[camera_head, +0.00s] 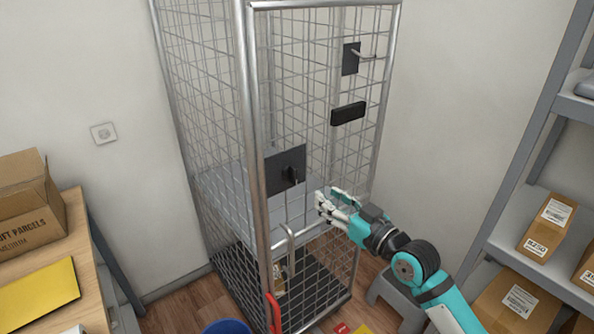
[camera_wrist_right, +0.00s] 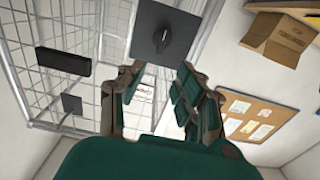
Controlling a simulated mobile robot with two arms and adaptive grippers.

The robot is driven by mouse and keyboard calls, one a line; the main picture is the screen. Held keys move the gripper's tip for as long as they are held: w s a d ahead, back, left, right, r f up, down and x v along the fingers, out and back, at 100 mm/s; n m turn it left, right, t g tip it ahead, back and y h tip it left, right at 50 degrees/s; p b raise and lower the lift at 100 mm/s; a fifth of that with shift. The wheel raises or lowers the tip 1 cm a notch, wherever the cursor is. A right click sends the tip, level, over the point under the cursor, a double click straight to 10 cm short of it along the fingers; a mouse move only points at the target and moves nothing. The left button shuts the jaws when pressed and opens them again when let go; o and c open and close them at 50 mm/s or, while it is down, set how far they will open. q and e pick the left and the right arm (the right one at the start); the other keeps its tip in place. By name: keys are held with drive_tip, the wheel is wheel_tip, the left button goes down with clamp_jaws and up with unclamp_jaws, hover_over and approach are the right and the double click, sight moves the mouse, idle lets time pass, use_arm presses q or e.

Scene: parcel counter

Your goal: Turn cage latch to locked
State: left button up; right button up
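The roll cage (camera_head: 248,120) stands upright in the middle of the head view. Its latch is a dark square plate (camera_head: 271,171) on the mesh front, with a dark knob (camera_head: 291,175) whose lever points downward. My right gripper (camera_head: 328,199) is just right of the plate and slightly lower in the picture, apart from the knob. In the right wrist view the plate (camera_wrist_right: 150,18) and knob (camera_wrist_right: 175,40) lie ahead of the fingertips (camera_wrist_right: 160,72). The fingers are spread, with nothing between them. My left gripper is not in view.
A black box-shaped handle (camera_head: 348,113) and a smaller dark plate (camera_head: 350,59) are higher on the cage. A grey shelf rack (camera_head: 508,197) with parcels stands right. A table (camera_head: 92,280) with an open carton (camera_head: 28,205) stands left. A blue bin (camera_head: 227,327) is at bottom.

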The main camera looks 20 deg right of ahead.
sight(296, 174)
drive_tip(key=p+x, duration=0.2)
drive_tip(key=x, duration=1)
drive_tip(key=shift+s, duration=0.1)
drive_tip(key=shift+c, duration=0.2)
clamp_jaws()
